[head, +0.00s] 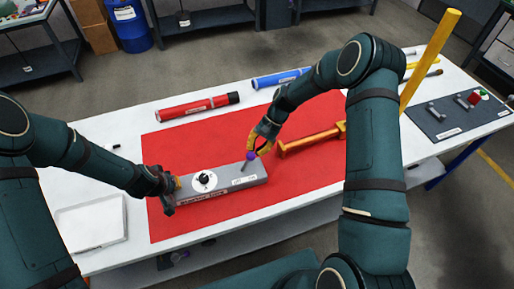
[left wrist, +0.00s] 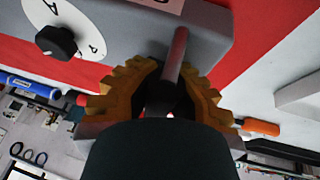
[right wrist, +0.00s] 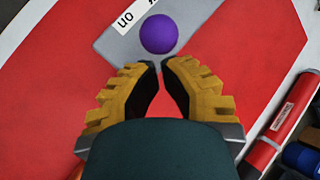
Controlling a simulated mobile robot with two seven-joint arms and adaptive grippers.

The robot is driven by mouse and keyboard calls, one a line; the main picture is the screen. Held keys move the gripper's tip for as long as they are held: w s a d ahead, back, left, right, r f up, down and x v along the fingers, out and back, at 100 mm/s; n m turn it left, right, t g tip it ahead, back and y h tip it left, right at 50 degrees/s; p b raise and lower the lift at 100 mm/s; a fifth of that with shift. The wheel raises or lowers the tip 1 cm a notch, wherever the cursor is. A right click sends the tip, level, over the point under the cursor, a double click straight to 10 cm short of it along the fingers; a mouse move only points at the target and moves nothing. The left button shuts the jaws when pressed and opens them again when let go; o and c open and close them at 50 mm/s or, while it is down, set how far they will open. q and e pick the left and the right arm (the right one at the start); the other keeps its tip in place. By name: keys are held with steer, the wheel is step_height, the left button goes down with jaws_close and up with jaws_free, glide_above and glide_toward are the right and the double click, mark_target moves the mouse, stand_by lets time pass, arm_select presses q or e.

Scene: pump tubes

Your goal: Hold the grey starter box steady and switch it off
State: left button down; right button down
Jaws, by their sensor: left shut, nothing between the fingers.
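The grey starter box (head: 222,190) lies on the red mat (head: 300,180), with a white round dial and black knob (head: 204,181) on top. A lever with a purple ball (head: 250,156) rises from its right part; the ball also shows in the right wrist view (right wrist: 159,34). My left gripper (head: 172,188) is shut at the box's left end.
A yellow T-shaped tool (head: 312,139) lies right of the box. Red (head: 197,107) and blue (head: 280,78) tubes lie along the far side. A white tray (head: 92,224) is at the left, and a dark board with bolts (head: 455,117) at the right.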

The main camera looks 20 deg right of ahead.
steer(key=shift+a+r+h, duration=0.25)
steer(key=shift+a+h, duration=0.05)
steer(key=shift+h, duration=0.1)
steer(key=shift+a+r+h, duration=0.4)
steer(key=shift+a+h, duration=0.3)
steer(key=shift+h, duration=0.3)
steer(key=shift+a+r+h, duration=0.1)
steer(key=shift+a+h, duration=0.15)
steer(key=shift+h, duration=0.05)
steer(key=shift+a+r+m+h, duration=0.15)
steer(key=shift+a+h, duration=0.25)
steer(key=shift+h, duration=0.1)
steer(key=shift+a+r+m+h, duration=0.1)
steer(key=shift+a+m+h, duration=0.05)
steer(key=shift+a+h, duration=0.3)
steer(key=shift+a+r+h, duration=0.15)
steer(key=shift+a+h, duration=0.75)
steer(key=shift+h, duration=0.35)
stand_by(0.9)
steer(key=shift+w+a, duration=0.1)
steer(key=shift+a, duration=0.5)
stand_by(2.7)
